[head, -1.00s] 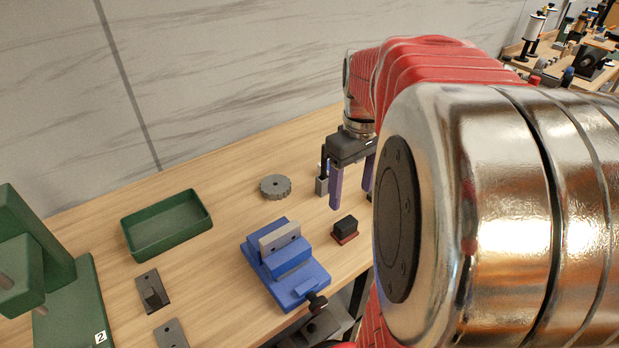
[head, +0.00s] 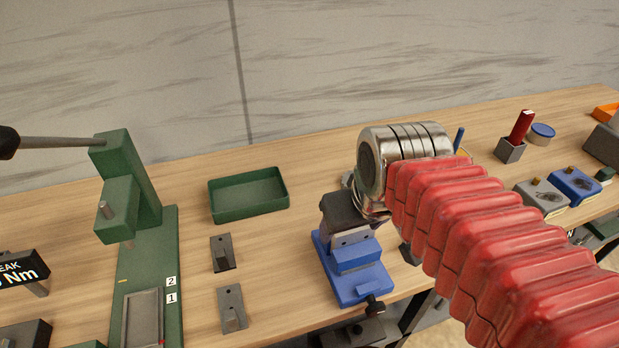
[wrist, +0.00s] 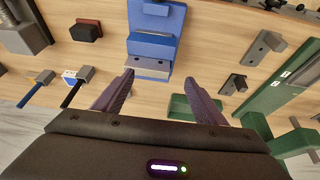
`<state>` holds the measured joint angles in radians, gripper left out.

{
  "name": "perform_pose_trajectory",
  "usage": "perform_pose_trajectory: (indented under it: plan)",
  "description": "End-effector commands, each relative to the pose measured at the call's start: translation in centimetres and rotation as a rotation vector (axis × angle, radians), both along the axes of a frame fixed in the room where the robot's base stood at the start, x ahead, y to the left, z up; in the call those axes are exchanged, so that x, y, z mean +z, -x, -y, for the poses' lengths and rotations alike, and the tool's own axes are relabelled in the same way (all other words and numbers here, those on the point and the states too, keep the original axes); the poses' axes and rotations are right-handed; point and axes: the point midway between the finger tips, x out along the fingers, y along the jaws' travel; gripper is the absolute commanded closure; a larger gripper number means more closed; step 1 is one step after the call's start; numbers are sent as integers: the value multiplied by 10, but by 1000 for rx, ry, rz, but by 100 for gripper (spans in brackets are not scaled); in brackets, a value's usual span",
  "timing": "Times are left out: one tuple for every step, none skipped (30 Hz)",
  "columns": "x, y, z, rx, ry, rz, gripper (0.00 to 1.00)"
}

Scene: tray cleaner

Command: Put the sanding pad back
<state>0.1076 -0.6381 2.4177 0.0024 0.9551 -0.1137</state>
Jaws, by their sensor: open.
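The sanding pad (wrist: 86,29) looks like a small dark block with a reddish edge. It rests on the bench at the upper left of the wrist view, beside the blue vise (wrist: 151,45). In the head view my arm largely hides that spot. My gripper (wrist: 157,76) is open, with nothing between its two purple fingers. It hangs over the back of the vise, which also shows in the head view (head: 358,285). The fingertips are hidden in the head view. The pad lies apart from the fingers, to their left in the wrist view.
A green open tray (head: 248,208) stands left of the vise. Two dark metal brackets (head: 222,253) lie in front of it, and a green press (head: 150,250) stands further left. Bare bench lies around the tray. In the wrist view, small holders with brush-like tools (wrist: 75,80) stand at left.

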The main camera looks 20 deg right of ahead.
Motion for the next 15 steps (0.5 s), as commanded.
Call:
perform_pose_trajectory:
  plan:
    - [0,5,-11,9,-8,27,35]
    - [-1,7,-15,9,-14,41,35]
    - [-2,10,-20,9,-23,55,35]
    - [-2,12,-24,9,-27,64,35]
    - [-3,13,-26,8,-32,72,35]
    - [-3,14,-29,8,-37,81,35]
    - [-3,15,-30,8,-39,85,35]
    - [-3,15,-31,8,-42,87,35]
    - [-4,16,-32,6,-43,88,35]
    - [-4,15,-32,5,-44,88,35]
    - [-4,15,-32,5,-44,88,35]
    - [-4,15,-32,5,-44,88,35]
    - [-4,15,-32,5,-44,88,35]
    - [-4,15,-32,5,-43,88,35]
    - [-4,15,-32,5,-43,88,35]
